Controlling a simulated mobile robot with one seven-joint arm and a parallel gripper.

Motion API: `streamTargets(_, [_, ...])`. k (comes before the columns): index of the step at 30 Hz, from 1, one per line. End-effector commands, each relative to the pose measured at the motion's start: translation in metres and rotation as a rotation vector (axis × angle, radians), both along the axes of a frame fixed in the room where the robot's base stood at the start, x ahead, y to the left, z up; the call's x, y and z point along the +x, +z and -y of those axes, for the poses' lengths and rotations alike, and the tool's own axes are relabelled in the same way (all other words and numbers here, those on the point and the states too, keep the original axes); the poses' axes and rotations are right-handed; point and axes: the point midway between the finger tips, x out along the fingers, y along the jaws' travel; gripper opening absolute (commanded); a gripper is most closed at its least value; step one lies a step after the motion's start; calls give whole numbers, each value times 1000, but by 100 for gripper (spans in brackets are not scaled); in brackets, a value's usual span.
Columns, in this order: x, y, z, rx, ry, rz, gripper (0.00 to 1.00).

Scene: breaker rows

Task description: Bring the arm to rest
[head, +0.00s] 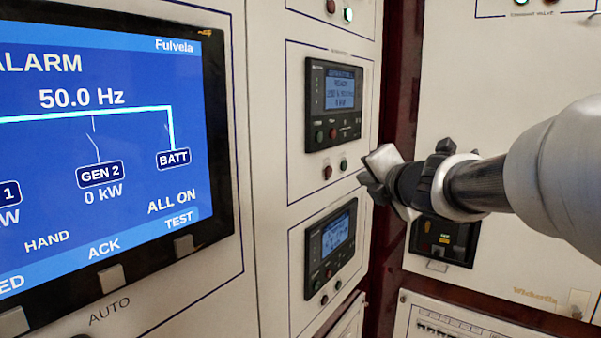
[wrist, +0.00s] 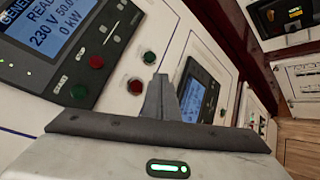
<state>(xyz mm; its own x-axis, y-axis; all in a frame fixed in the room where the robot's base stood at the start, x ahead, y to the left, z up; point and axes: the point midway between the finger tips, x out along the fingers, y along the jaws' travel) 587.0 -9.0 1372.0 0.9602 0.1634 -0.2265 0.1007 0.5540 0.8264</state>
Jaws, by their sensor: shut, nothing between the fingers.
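My gripper (head: 372,178) reaches in from the right in the head view, at the end of my grey and black arm. It is in front of the panel column with two small controllers. In the wrist view, its fingers (wrist: 160,98) stand together, shut, with nothing between them. They point toward the panel face near a red and a green button. I cannot tell the exact gap to the panel, and no contact is clear.
A large blue alarm screen (head: 95,140) fills the left. An upper controller (head: 333,105) and a lower controller (head: 331,248) sit beside my gripper. A black breaker unit (head: 443,240) is partly behind my arm. Breaker rows (head: 450,328) show at the bottom right.

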Motion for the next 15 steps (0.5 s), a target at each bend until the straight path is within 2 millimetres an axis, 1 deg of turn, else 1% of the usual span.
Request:
streamTargets(7, [0,1,0,3,-3,0,0])
streamTargets(10, [-7,8,7,68,-61,-8,0])
streamTargets(11, [-12,11,12,112,-99,-14,0])
streamTargets(13, [-31,19,28,272,-235,-39,0])
streamTargets(14, [-44,20,37,365,-309,-56,0])
streamTargets(15, [-64,18,47,507,-419,-86,0])
